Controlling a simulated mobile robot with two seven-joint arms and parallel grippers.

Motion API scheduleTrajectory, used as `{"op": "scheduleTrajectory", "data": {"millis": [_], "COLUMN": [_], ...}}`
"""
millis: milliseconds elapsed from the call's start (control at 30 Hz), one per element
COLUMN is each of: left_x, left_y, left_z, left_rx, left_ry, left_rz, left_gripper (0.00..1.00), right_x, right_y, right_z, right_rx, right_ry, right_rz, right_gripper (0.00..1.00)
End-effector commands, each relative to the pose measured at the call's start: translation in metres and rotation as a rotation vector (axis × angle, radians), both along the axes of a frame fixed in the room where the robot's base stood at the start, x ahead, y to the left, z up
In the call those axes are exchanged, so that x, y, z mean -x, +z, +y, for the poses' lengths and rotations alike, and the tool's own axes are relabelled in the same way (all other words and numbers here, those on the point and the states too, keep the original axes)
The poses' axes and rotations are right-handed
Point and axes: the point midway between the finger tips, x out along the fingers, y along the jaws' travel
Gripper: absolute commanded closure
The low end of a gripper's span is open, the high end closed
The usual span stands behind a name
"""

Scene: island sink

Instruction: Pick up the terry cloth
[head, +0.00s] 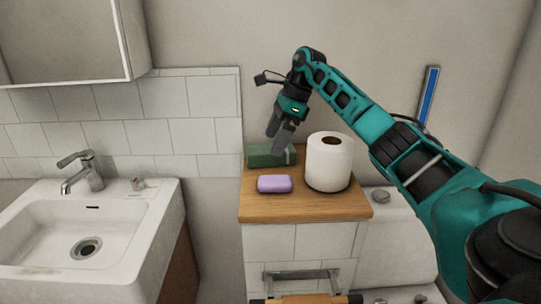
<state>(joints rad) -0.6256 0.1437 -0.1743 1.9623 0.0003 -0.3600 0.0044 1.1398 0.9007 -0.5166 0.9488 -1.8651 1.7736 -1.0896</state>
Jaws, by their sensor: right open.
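A dark green folded block (262,156), which looks like the terry cloth, lies at the back left of a wooden top, against the wall. My right gripper (278,142) reaches down over it from above, with fingers pointing down and apart. The fingers overlap the green block in the picture, and I cannot tell whether they touch it. The gripper holds nothing that I can see. My left gripper is not in view.
A white paper roll (328,165) stands upright just right of the green block. A small purple block (274,184) lies in front of it. The wooden top (302,205) is narrow. A sink (78,225) with a tap (85,172) is at left, a toilet (390,235) at right.

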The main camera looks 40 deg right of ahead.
Motion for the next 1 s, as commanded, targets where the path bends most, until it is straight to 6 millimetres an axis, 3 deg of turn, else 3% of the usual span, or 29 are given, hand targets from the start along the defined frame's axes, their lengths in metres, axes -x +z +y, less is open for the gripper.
{"op": "scheduleTrajectory", "data": {"millis": [200, 500, 1000], "left_x": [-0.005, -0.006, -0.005], "left_y": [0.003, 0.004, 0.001], "left_z": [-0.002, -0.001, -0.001], "left_rx": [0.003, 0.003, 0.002], "left_ry": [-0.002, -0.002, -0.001], "left_rz": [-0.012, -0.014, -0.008], "left_gripper": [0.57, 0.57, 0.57], "right_x": [-0.006, -0.007, -0.007], "right_y": [-0.029, -0.032, -0.032], "right_z": [0.012, 0.013, 0.013], "right_rx": [-0.001, 0.0, 0.0], "right_ry": [0.002, 0.001, 0.001], "right_rz": [0.001, 0.0, 0.0], "right_gripper": [0.0, 0.0, 0.46]}}
